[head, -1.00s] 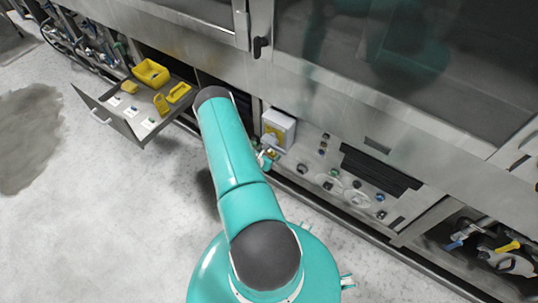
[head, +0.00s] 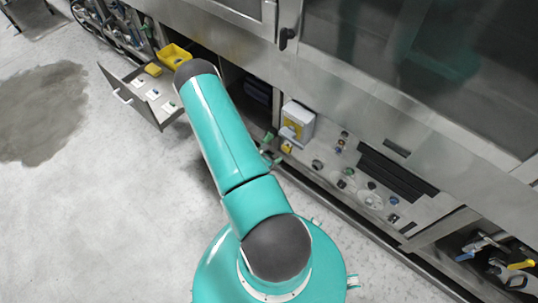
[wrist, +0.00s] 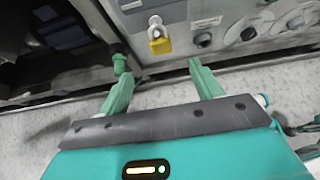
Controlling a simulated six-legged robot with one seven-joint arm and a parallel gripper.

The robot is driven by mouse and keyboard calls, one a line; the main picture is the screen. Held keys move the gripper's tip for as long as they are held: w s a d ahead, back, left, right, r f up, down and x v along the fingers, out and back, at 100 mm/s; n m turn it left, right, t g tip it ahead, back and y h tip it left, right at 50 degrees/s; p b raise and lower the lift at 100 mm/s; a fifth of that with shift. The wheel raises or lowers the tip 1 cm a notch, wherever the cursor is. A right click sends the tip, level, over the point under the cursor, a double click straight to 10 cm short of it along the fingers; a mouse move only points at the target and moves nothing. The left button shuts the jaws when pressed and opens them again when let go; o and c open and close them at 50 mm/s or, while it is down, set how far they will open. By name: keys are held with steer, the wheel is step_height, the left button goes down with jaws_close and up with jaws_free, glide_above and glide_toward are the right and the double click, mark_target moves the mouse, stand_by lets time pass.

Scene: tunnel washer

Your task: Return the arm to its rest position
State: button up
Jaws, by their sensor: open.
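My teal arm spans the middle of the head view, reaching up and left from my body. My gripper (wrist: 158,82) shows in the wrist view with its two green fingers spread apart and nothing between them. Past the fingertips is the machine's lower front, with a yellow padlock (wrist: 160,45) hanging on it. In the head view most of the gripper is hidden behind the arm; a small green part shows near the grey and yellow switch box (head: 298,123).
The control panel (head: 345,180) has several knobs. A recess with pipes and valves (head: 497,255) is at the lower right. The concrete floor (head: 80,220) at left is clear.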

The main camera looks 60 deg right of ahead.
steer(key=shift+a+r, duration=0.2)
steer(key=shift+a, duration=0.05)
steer(key=w+a+r+m, duration=0.3)
steer(key=r, duration=0.7)
steer(key=w+a+r+m+g+y, duration=0.1)
steer(key=w+a+r+m, duration=0.2)
steer(key=r, duration=0.7)
steer(key=w+a+r+m, duration=0.2)
steer(key=w+r+m, duration=0.2)
steer(key=r, duration=0.7)
steer(key=s+a+r+m+t+y, duration=0.2)
steer(key=a+r+y, duration=0.1)
steer(key=a+r, duration=0.4)
steer(key=s+a+r+m+t+y, duration=0.2)
steer(key=a+r, duration=0.6)
steer(key=a, duration=0.5)
steer(key=s+a+r+m+t+y, duration=0.2)
steer(key=s+a+r+t+y, duration=0.2)
steer(key=a+r, duration=0.4)
steer(key=a+y, duration=0.1)
steer(key=a, duration=0.2)
